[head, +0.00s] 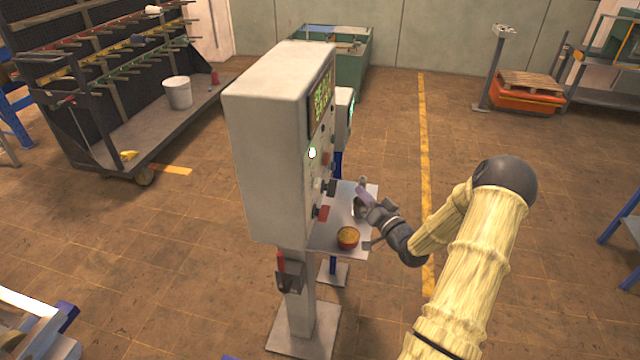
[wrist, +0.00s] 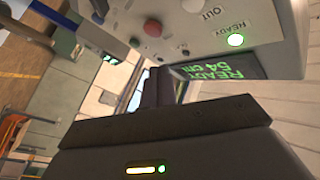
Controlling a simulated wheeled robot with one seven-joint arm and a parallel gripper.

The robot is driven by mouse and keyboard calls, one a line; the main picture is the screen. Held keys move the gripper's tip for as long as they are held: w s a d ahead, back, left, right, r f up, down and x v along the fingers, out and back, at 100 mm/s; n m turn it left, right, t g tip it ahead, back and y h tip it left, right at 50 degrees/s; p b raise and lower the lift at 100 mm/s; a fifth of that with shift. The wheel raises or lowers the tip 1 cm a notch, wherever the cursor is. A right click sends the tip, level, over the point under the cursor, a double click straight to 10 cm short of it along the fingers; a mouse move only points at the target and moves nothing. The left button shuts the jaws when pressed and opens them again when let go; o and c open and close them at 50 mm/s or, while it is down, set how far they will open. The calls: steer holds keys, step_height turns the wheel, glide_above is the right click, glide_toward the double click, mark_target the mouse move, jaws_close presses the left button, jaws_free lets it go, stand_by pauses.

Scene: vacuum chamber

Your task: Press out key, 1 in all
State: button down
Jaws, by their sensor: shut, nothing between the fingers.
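The control box (head: 262,150) is a tall pale grey cabinet on a post, with its key panel on the right side in the head view. In the wrist view a pale round key (wrist: 193,5) sits at the top edge beside the printed word OUT, partly cut off. A green READY lamp (wrist: 236,40) is lit near it, and the display (wrist: 225,74) reads READY 54 cm. My gripper (head: 360,191) is shut and empty, to the right of the panel above the shelf. In the wrist view its dark fingers (wrist: 158,78) appear below the panel, apparently apart from the key.
A red button (wrist: 153,28) and smaller controls share the panel. A metal shelf (head: 328,226) below it carries a small orange-brown bowl (head: 348,237). A red-handled item hangs in a holder (head: 289,277) on the post.

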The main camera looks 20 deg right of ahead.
mark_target(317, 183)
steer(key=shift+a, duration=0.1)
steer(key=w+a, duration=0.5)
steer(key=a, duration=0.1)
steer(key=shift+a, duration=0.4)
stand_by(1.8)
steer(key=shift+w+a, duration=0.2)
steer(key=shift+a, duration=0.1)
steer(key=shift+s, duration=0.1)
